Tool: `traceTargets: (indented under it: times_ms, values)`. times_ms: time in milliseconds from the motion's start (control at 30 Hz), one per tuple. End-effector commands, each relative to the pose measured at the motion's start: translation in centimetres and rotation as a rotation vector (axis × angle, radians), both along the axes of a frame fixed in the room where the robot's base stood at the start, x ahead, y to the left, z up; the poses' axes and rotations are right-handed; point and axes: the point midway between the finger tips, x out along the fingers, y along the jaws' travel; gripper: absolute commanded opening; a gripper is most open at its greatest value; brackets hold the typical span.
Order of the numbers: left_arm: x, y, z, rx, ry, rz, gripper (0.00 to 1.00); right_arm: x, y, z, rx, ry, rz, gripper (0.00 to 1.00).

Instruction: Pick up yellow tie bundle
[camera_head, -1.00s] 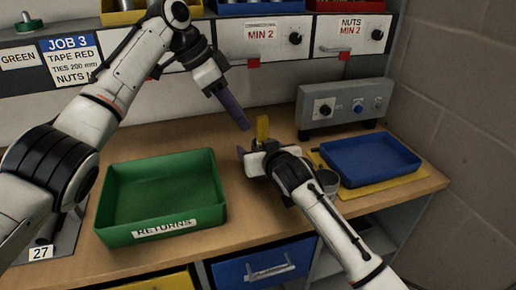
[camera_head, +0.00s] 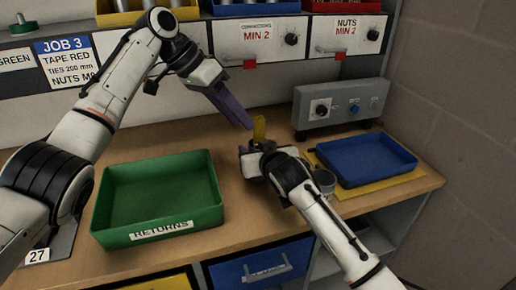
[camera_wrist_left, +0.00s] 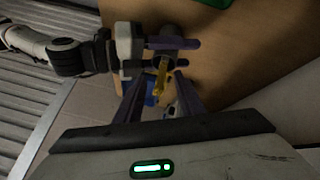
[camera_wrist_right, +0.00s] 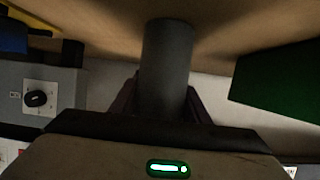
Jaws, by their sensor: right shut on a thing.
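The yellow tie bundle (camera_head: 260,128) stands upright above my right gripper, and its lower end is hidden in the head view. My left gripper (camera_head: 249,124) reaches down from the upper left, its tips close beside the bundle. In the left wrist view the bundle (camera_wrist_left: 161,77) lies between the open left fingers (camera_wrist_left: 158,86); I cannot tell whether they touch it. My right gripper (camera_head: 252,160) is shut on a dark grey cylinder (camera_wrist_right: 166,65), which fills the space between its fingers in the right wrist view. The bundle seems to rise from this cylinder.
A green returns tray (camera_head: 207,212) sits at left on the workbench (camera_head: 240,218). A blue tray (camera_head: 400,172) on a yellow mat and a grey cup (camera_head: 325,181) are at right. A grey control box (camera_head: 340,108) stands behind, below the drawers.

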Motion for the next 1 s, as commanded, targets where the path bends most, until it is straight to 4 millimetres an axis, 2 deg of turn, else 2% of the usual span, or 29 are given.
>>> traceTargets:
  times_ms: [467, 800, 1000]
  values:
    - [-0.3, 0.4, 0.2, -0.406, 0.683, 0.820, 0.35, 0.0, 0.0, -0.1, 0.000, 0.001, 0.000, 0.20]
    - [-0.4, 2.4, 0.8, -0.638, 1.290, 1.329, 0.35, 0.0, 0.0, -0.1, 0.000, 0.001, 0.000, 0.20]
    - [-0.4, 4.0, 1.2, -0.724, 1.654, 1.562, 0.35, 0.0, 0.0, -0.1, 0.000, 0.001, 0.000, 0.20]
